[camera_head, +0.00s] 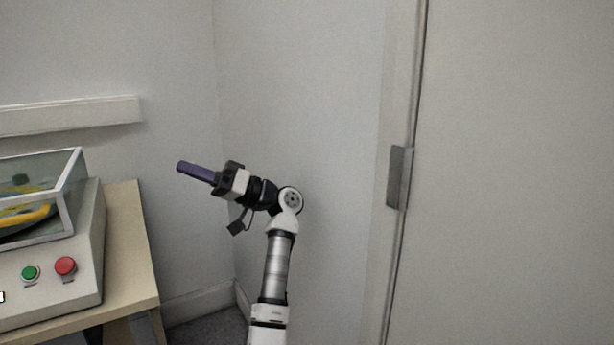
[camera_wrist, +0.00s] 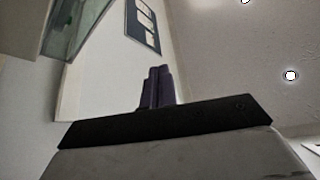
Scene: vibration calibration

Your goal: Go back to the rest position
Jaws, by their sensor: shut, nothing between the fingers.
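My gripper (camera_head: 182,166) is raised in free air in the middle of the head view, right of the machine and above the level of its table. Its purple fingers point left and lie together, with nothing between them. In the wrist view the closed fingers (camera_wrist: 157,88) stick up past the dark gripper body. My arm rises from the bottom of the head view and bends left at the wrist.
A machine with a clear-walled box (camera_head: 72,200), a green button (camera_head: 30,272) and a red button (camera_head: 65,266) stands on a wooden table (camera_head: 128,235) at left. A door with a metal hinge (camera_head: 399,178) is at right. Walls meet behind my arm.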

